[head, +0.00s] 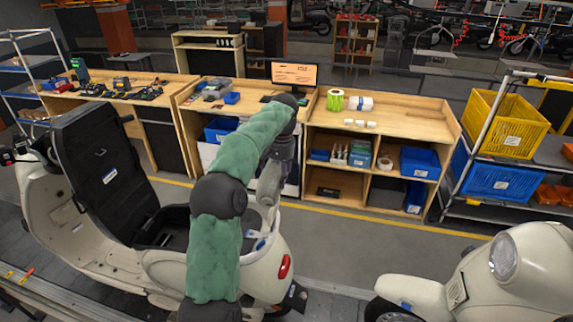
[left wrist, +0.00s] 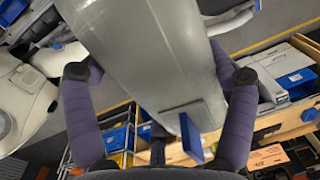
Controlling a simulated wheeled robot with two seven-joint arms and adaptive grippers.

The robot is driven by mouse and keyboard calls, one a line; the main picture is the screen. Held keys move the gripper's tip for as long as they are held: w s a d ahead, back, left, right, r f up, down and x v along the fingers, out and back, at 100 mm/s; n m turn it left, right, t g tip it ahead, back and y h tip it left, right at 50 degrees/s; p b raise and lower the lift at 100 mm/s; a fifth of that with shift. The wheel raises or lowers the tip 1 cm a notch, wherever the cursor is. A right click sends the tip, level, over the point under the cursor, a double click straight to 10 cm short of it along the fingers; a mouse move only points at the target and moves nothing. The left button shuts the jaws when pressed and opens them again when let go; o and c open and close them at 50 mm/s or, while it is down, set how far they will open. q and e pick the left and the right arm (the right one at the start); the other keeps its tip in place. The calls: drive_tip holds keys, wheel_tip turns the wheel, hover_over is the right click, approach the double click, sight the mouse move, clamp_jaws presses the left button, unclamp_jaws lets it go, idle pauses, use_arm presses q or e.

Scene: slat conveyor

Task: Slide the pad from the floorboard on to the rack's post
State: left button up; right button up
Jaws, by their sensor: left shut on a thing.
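My left gripper (head: 268,192) points down over the tail of the cream scooter (head: 255,270). In the left wrist view its purple fingers (left wrist: 158,75) flank a large smooth grey piece, which I take for the pad (left wrist: 150,45); they are shut on it. A small flat tab with a blue end (left wrist: 191,138) shows at its lower end. In the head view the arm and gripper largely cover this spot, so I cannot tell whether the piece touches a post. The rack's post cannot be made out. The scooter's floorboard (head: 70,245) shows at left. My right gripper is out of view.
The scooter's black seat (head: 95,160) stands raised left of my arm. A second cream scooter (head: 500,265) is at lower right. Wooden benches (head: 390,130) with blue bins stand behind, beyond open grey floor (head: 350,235). A cart with a yellow crate (head: 505,120) is at right.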

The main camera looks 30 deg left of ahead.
use_arm(q)
drive_tip(key=shift+s, duration=0.5)
drive_tip(key=shift+s+a+f, duration=0.1)
drive_tip(key=shift+s+f, duration=0.15)
drive_tip(key=shift+s, duration=0.05)
drive_tip(key=shift+f, duration=0.35)
wheel_tip(320, 180, down, 2)
drive_tip(key=shift+w+a+f, duration=0.1)
drive_tip(key=shift+w+f, duration=0.05)
drive_tip(key=shift+f, duration=0.05)
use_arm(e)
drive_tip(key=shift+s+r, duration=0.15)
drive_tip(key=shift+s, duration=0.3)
use_arm(q)
drive_tip(key=shift+w, duration=0.15)
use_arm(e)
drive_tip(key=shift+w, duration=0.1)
use_arm(q)
drive_tip(key=shift+s, duration=0.25)
drive_tip(key=shift+a+f+b, duration=0.2)
drive_tip(key=shift+f+b, duration=0.75)
drive_tip(key=shift+f, duration=1.3)
drive_tip(key=shift+a+f+b, duration=0.15)
drive_tip(key=shift+f+b, duration=0.8)
drive_tip(key=shift+f, duration=1.25)
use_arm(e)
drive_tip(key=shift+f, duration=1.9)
